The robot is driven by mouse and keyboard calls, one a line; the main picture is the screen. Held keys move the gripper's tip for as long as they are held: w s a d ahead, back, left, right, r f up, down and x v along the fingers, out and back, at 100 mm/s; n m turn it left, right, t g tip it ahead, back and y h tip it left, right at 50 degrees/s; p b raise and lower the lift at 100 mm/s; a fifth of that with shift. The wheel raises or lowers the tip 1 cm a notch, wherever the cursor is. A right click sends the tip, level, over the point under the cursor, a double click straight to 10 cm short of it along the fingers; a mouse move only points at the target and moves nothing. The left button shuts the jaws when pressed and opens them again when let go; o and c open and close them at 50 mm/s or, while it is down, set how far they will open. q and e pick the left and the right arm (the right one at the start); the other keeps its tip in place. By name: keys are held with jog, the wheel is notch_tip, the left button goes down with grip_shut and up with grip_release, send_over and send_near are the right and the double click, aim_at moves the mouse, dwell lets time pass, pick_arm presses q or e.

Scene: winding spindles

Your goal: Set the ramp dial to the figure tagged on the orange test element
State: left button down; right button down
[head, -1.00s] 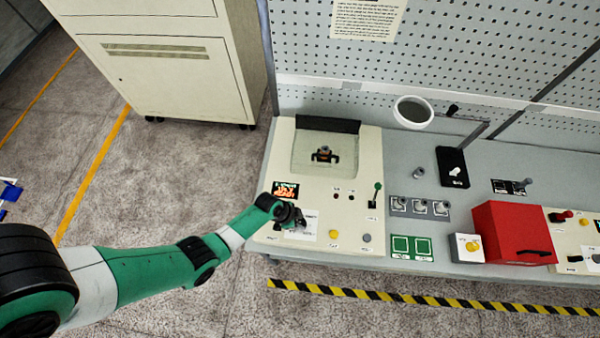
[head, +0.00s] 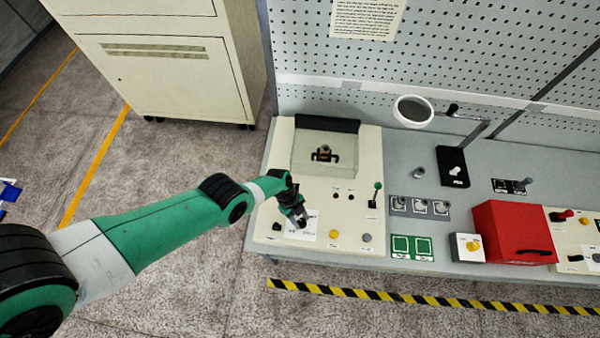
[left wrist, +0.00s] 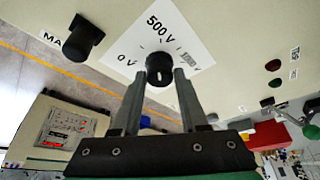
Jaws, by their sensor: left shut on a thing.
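In the head view the left gripper (head: 301,222) is over the plate (head: 309,232) at the panel's front left. My right gripper is out of view.
Another black knob (left wrist: 83,38) stands beside the dial. A yellow button (head: 333,234), a grey button (head: 367,238) and a green-topped lever (head: 377,190) are on the same panel. A red box (head: 512,232) stands farther right.

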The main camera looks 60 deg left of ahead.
pick_arm(q)
jog(key=shift+f+m+b, duration=0.1)
jog(key=shift+m+b, duration=0.4)
jog(key=shift+m, duration=0.2)
jog(key=shift+g, duration=0.3)
jog(key=shift+c, duration=2.2)
grip_release()
